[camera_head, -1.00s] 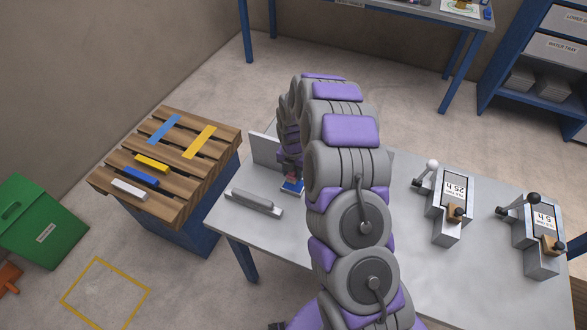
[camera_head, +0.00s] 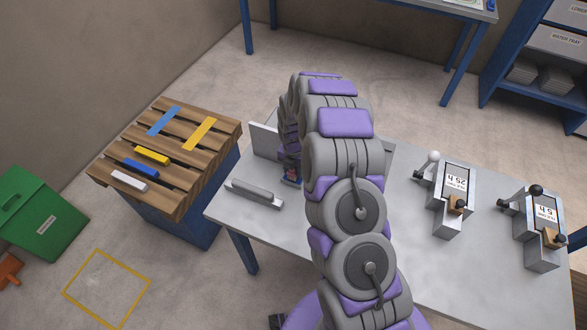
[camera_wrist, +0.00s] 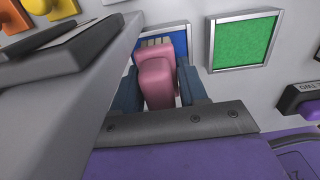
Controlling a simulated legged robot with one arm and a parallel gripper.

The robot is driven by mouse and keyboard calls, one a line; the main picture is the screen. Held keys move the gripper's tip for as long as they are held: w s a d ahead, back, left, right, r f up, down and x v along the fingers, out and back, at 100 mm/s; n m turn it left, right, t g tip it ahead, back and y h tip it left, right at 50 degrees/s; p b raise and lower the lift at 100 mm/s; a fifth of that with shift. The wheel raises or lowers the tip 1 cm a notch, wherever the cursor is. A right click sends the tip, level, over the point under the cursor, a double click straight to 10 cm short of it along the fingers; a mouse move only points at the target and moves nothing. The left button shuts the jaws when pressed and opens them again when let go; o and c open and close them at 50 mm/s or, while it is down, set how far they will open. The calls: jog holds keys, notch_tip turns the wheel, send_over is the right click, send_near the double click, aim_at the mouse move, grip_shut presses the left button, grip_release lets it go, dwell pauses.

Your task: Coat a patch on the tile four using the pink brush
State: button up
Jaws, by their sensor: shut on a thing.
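My gripper (camera_wrist: 160,92) is shut on the pink brush (camera_wrist: 156,78), with a dark finger on each side of it. The brush's pale bristles (camera_wrist: 155,42) point away from me, over a blue tile (camera_wrist: 176,34) in a metal frame; I cannot tell whether they touch it. A green tile (camera_wrist: 240,40) in a metal frame is to the right of it. No tile number can be read. In the head view my gripper (camera_head: 290,172) is low over the table, partly hidden by my arm, and only a little blue shows beneath it.
The grey table (camera_head: 410,215) holds a metal bar (camera_head: 254,193) left of my gripper and two lever devices (camera_head: 449,195) (camera_head: 536,225) at right. A wooden pallet top (camera_head: 165,160) with coloured bars stands left. In the wrist view a grey slab (camera_wrist: 110,45) is close on the left.

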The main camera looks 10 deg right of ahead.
jog(key=shift+f, duration=0.5)
dwell(1.5)
jog(key=shift+r, duration=0.1)
jog(key=shift+r+p, duration=0.6)
jog(key=shift+r, duration=2.9)
jog(key=r+m, duration=0.1)
jog(key=m, duration=0.1)
jog(key=r+m, duration=0.1)
jog(key=m, duration=0.1)
jog(key=r+m, duration=0.1)
jog(key=m, duration=0.1)
jog(key=shift+s+r, duration=0.2)
jog(key=shift+s, duration=0.2)
jog(key=s+r+m, duration=0.2)
jog(key=r+m, duration=0.3)
jog(key=m, duration=0.6)
jog(key=s+r+m, duration=0.2)
jog(key=r+m, duration=0.3)
jog(key=m, duration=0.6)
jog(key=shift+s+d+r+m, duration=0.2)
jog(key=shift+s+r+m, duration=0.1)
jog(key=shift+m, duration=0.1)
